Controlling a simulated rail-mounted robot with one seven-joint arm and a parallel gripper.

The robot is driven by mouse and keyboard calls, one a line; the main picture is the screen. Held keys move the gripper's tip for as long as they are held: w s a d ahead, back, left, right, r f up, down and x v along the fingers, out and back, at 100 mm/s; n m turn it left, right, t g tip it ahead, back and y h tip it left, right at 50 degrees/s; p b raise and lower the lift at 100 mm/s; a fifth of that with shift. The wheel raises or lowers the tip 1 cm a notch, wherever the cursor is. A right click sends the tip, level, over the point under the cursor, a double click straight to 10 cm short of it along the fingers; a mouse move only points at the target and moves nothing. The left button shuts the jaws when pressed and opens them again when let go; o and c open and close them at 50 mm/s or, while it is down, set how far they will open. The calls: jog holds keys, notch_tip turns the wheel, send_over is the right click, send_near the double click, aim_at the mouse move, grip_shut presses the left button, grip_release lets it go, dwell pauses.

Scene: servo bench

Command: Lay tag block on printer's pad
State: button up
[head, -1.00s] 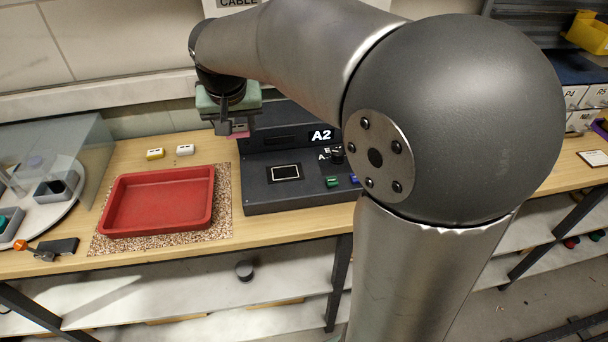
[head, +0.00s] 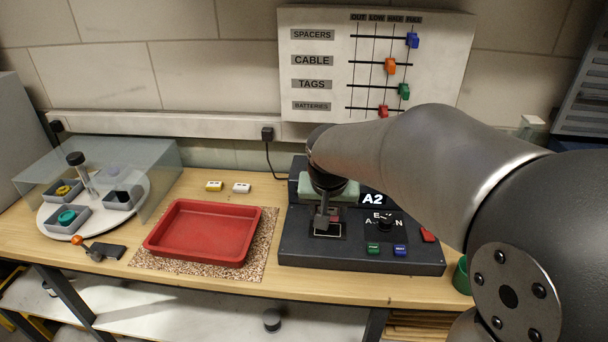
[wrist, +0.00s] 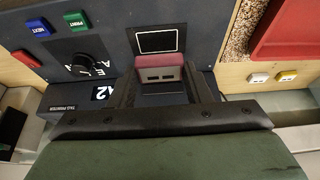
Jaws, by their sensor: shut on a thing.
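My gripper (wrist: 160,82) is shut on the tag block (wrist: 160,69), a small maroon block with a pale grey face bearing dark marks. In the head view my gripper (head: 323,222) points down over the left part of the dark printer (head: 290,252), marked A2. The printer's pad (wrist: 158,41), a black rectangle with a white outline, shows just beyond the block in the wrist view. The pad (head: 328,233) is partly covered by my gripper in the head view. I cannot tell whether the block touches the printer's surface.
The printer carries a dark knob (head: 386,222) and green (head: 373,248), blue (head: 400,250) and red (head: 428,235) buttons. A red tray (head: 205,232) lies on a speckled mat to the left. Yellow (head: 214,186) and white (head: 241,188) blocks lie behind it. A slider board (head: 375,65) hangs behind.

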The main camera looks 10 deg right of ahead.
send_over(328, 232)
notch_tip(328, 232, down, 4)
jog(key=shift+f, duration=1.5)
jog(key=shift+f, duration=0.1)
jog(key=shift+w+f, duration=0.1)
jog(key=shift+f, duration=0.05)
jog(key=o, duration=1)
jog(key=shift+c, duration=0.2)
